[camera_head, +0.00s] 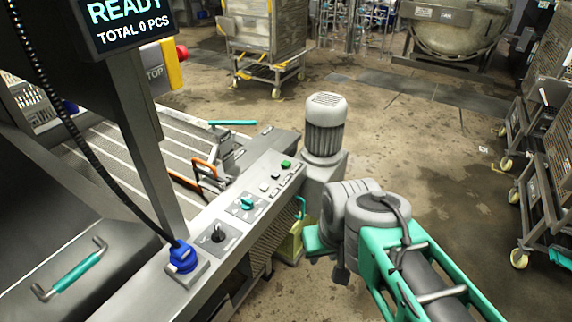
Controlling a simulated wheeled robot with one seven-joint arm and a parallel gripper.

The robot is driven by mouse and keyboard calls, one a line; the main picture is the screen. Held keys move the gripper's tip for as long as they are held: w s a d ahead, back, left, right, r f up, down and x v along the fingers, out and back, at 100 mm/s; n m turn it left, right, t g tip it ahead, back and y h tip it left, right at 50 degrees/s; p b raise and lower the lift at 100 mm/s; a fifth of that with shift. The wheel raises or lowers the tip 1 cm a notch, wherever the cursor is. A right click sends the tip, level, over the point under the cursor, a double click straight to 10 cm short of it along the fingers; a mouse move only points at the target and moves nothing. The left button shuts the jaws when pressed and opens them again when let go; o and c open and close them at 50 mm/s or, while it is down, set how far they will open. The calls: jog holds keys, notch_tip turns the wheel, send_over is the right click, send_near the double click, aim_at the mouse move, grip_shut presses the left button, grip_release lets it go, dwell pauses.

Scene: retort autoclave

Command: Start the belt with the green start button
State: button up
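The green start button (286,163) sits near the far end of the grey control panel (225,222) on the belt machine's side rail. It is raised on the panel, and nothing touches it. Its label is too small to read. My arm comes in from the lower right and bends beside the panel. A teal block (318,242) shows at its end, to the lower right of the button and apart from it. I cannot make out my gripper's fingers or whether they hold anything. The display (122,22) reads "READY" and "TOTAL 0 PCS".
The panel also has small buttons, a teal knob (246,203), a black switch (217,234) and a blue plug (182,257). A grey motor (325,128) stands beyond the button. A red stop button (182,52) is at upper left. Wheeled racks (541,165) stand right; the middle floor is clear.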

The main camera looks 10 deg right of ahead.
grip_shut()
dwell(1.4)
